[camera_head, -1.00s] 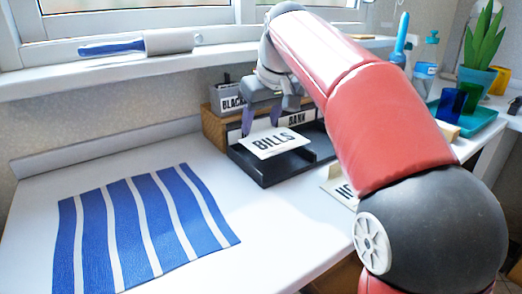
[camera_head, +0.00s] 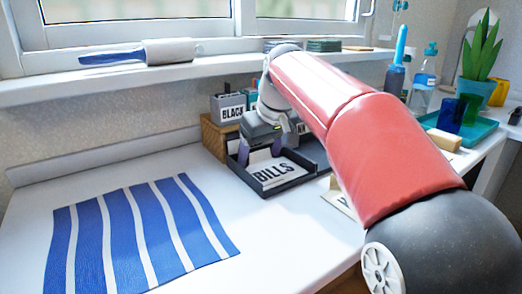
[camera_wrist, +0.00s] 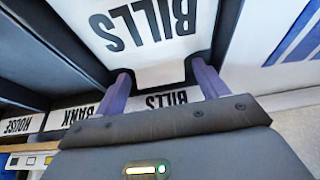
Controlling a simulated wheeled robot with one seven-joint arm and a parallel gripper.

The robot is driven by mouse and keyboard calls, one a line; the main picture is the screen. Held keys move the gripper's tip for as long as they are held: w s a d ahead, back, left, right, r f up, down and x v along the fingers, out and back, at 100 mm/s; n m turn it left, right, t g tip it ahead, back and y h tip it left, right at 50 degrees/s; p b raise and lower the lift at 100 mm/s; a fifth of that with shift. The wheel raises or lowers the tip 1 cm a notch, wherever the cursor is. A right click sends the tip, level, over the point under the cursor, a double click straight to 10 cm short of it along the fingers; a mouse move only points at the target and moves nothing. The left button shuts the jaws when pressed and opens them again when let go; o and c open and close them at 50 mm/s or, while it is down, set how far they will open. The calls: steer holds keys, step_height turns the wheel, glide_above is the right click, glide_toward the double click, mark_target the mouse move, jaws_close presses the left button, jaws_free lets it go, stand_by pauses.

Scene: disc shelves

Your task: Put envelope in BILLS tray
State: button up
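The white envelope (camera_head: 268,167) with BILLS printed on it lies inside the black BILLS tray (camera_head: 264,193), with tray walls around it. In the wrist view the envelope (camera_wrist: 165,65) appears upside down, and a BILLS label (camera_wrist: 172,98) shows at the tray's back. My gripper (camera_head: 260,152) is low over the tray's back end. Its two purple fingers stand apart, one at each side of the envelope's near end in the wrist view (camera_wrist: 163,85). I see a gap between the fingers and the envelope. The far tray is partly hidden by my arm.
Trays labelled BANK (camera_wrist: 75,116) and HOUSE (camera_wrist: 15,125) sit beside the BILLS tray. A blue striped mat (camera_head: 140,235) lies at the left. The desk between mat and tray is clear.

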mark_target(273, 171)
steer(key=shift+s+r, duration=0.1)
steer(key=shift+r, duration=0.45)
steer(key=p+v, duration=0.3)
steer(key=v, duration=0.8)
steer(key=shift+d, duration=0.1)
